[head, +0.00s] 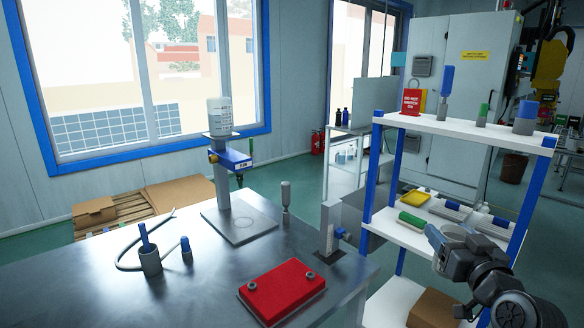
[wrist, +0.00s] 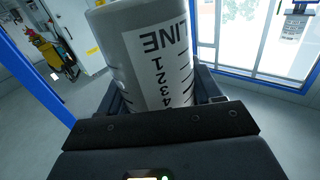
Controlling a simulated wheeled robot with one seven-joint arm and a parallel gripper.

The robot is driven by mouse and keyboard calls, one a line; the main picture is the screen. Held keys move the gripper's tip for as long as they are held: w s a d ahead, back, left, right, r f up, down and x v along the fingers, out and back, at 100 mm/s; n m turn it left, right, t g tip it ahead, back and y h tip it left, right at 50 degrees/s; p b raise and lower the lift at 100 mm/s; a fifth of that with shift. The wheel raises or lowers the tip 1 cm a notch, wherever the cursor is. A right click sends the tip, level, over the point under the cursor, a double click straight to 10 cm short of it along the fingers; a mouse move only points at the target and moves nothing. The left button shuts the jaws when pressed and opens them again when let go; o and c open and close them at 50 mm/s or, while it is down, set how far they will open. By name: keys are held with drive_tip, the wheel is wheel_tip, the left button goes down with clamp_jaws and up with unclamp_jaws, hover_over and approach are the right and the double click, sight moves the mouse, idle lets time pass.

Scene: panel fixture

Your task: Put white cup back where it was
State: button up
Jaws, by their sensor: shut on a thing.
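My gripper (wrist: 163,88) is shut on a white cup (wrist: 150,50), a cylinder with a printed scale and the word LINE, upside down in the wrist view. A dark finger shows on each side of it; the cup's lower end is hidden behind the gripper body. In the head view my gripper (head: 440,247) is at the lower right, in front of the white shelf unit's middle shelf (head: 395,228).
The metal table (head: 190,290) carries a red plate (head: 282,290), a grey holder with a blue-handled tool (head: 149,255), and a stand topped by a white bottle (head: 220,116). Blue posts (head: 535,190) edge the shelf unit. A cardboard box (head: 433,308) sits on its lower shelf.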

drive_tip(key=s+a+f, duration=0.4)
drive_tip(key=a+f, duration=0.1)
drive_tip(key=f, duration=0.4)
drive_tip(key=s+a+f, duration=0.4)
drive_tip(key=a+f, duration=0.2)
drive_tip(key=f, duration=0.3)
drive_tip(key=s+a+f+y, duration=0.1)
drive_tip(key=s+f, duration=0.8)
drive_tip(key=f, duration=0.2)
drive_tip(key=shift+s+a+n, duration=0.2)
drive_tip(key=shift+a+n, duration=0.1)
drive_tip(key=shift+a, duration=0.1)
